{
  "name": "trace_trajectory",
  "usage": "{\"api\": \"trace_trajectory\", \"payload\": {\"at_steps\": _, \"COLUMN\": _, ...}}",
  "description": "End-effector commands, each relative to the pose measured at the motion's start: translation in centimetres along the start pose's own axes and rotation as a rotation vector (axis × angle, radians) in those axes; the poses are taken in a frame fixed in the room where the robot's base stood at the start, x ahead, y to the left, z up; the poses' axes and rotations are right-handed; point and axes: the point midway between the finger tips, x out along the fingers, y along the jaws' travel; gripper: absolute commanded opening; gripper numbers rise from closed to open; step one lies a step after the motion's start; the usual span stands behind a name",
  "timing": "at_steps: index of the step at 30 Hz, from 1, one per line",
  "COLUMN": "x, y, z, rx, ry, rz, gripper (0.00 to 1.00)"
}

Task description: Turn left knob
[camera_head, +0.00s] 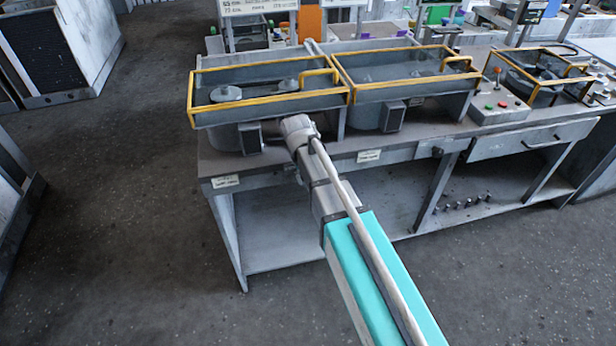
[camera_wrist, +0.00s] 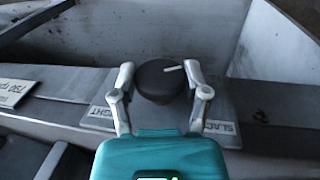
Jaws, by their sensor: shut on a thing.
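The left knob (camera_wrist: 160,82) is a round black dial with a white pointer mark, seen in the wrist view on a grey metal panel. Its white mark lies on its right side, pointing to the right fingertip. My gripper (camera_wrist: 159,72) has one finger on each side of the knob and is shut on it. A label reading SLACK (camera_wrist: 222,128) is right of the knob, and a partly covered label ending in "IGHT" (camera_wrist: 101,113) is on the left. In the head view my gripper (camera_head: 298,126) is at the front of the left yellow-framed housing (camera_head: 228,118) and hides the knob.
A second yellow-framed housing (camera_head: 390,92) stands right of the first on the workbench (camera_head: 385,150). A control box (camera_head: 498,107) with coloured buttons and a red-topped lever is further right. A drawer (camera_head: 530,139) is under the bench top.

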Motion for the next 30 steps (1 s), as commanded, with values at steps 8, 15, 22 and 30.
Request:
{"api": "trace_trajectory", "payload": {"at_steps": 8, "x": 0.01, "y": -0.08, "z": 0.06, "rx": 0.000, "ry": 0.000, "rz": 0.022, "gripper": 0.12}}
{"api": "trace_trajectory", "payload": {"at_steps": 15, "x": 0.01, "y": -0.07, "z": 0.06, "rx": 0.000, "ry": 0.000, "rz": 0.022, "gripper": 0.84}}
{"api": "trace_trajectory", "payload": {"at_steps": 22, "x": 0.00, "y": -0.03, "z": 0.04, "rx": 0.000, "ry": 0.000, "rz": 0.022, "gripper": 0.95}}
{"api": "trace_trajectory", "payload": {"at_steps": 30, "x": 0.00, "y": -0.01, "z": 0.03, "rx": 0.001, "ry": 0.000, "rz": 0.022, "gripper": 0.95}}
